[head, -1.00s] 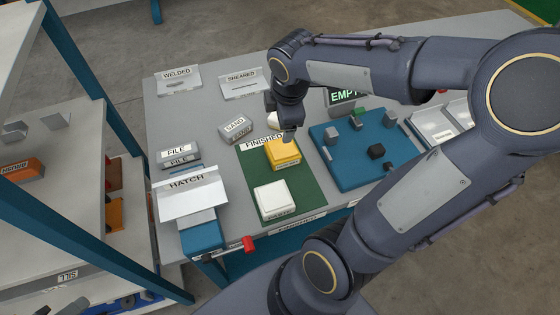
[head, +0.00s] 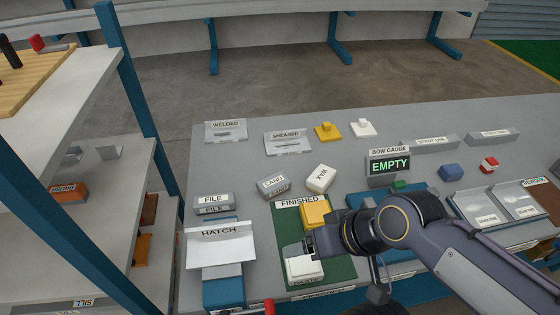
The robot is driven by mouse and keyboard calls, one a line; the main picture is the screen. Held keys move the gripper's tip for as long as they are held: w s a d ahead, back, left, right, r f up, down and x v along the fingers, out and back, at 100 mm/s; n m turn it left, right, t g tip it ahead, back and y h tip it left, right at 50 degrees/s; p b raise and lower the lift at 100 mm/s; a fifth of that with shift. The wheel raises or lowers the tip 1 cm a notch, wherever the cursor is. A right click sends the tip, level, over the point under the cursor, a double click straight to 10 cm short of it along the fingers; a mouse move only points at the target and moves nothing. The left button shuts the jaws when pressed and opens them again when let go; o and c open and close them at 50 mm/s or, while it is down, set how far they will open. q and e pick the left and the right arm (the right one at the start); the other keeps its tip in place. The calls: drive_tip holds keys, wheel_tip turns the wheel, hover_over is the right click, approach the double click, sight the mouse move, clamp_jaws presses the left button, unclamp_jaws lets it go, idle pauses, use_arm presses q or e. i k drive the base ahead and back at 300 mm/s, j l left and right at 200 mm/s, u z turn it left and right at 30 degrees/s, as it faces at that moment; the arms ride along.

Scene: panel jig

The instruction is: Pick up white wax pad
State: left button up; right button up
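The white wax pad (head: 320,180) is a small white block with an upside-down label that seems to read WAX. It lies tilted on the grey table, behind the green FINISHED mat (head: 341,271) and right of the grey SAND block (head: 273,186). My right gripper (head: 294,250) comes in from the right, low over the mat. It is in front of the wax pad and apart from it. It partly covers another white block (head: 304,268) on the mat; whether it touches that block, and its finger gap, I cannot tell. My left gripper is out of view.
A yellow block (head: 315,212) sits on the mat behind my gripper. The FILE block (head: 213,203) and HATCH stand (head: 221,248) are left. The bow gauge display (head: 389,167) reads EMPTY, right of the wax pad. Yellow (head: 328,132) and white (head: 364,128) pieces stand behind.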

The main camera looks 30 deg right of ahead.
sight(317, 181)
drive_tip(key=z, duration=1.35)
